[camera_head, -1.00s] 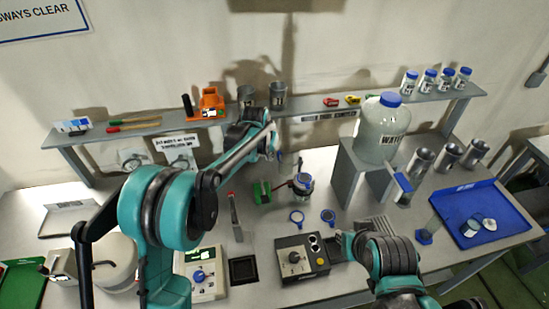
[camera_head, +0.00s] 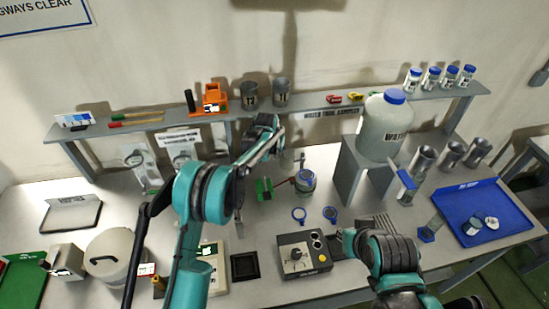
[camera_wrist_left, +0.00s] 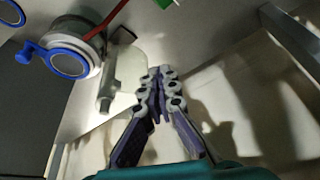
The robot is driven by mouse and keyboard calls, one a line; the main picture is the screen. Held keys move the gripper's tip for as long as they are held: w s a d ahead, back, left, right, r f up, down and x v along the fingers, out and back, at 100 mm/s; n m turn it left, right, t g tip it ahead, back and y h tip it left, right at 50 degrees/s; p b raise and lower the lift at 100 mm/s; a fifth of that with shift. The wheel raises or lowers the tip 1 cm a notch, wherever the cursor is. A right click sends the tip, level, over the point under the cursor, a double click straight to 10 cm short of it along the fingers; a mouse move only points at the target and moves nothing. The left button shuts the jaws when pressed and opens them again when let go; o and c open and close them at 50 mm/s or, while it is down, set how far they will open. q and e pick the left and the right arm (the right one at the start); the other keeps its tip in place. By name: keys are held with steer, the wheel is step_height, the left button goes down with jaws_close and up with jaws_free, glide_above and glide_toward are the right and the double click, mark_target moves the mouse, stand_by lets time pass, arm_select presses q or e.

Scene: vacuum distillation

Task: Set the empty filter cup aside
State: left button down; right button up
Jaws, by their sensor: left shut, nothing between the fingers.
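My left gripper (camera_head: 262,135) is shut and empty, up near the back shelf. In the left wrist view its fingers (camera_wrist_left: 158,90) are closed together. A round vessel with a blue rim (camera_head: 305,181) stands on the bench below and right of it; it also shows in the left wrist view (camera_wrist_left: 68,58), apart from the fingers. Two grey metal cups (camera_head: 249,95) (camera_head: 282,92) stand on the shelf close to the left gripper. Which vessel is the filter cup, I cannot tell. My right gripper (camera_head: 345,240) is low beside the black control box; its fingers are unclear.
A blue tray (camera_head: 507,199) with small pieces lies at the right. Several metal cups (camera_head: 452,153) stand behind it. A large water bottle (camera_head: 385,128) stands on a grey stand.

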arm_select(q)
steer(key=shift+d+r, duration=0.1)
steer(key=shift+d, duration=0.35)
steer(key=shift+w+d+m+h+b, duration=0.1)
steer(key=shift+w+m+h+b, duration=0.2)
steer(key=shift+w+m+b, duration=0.55)
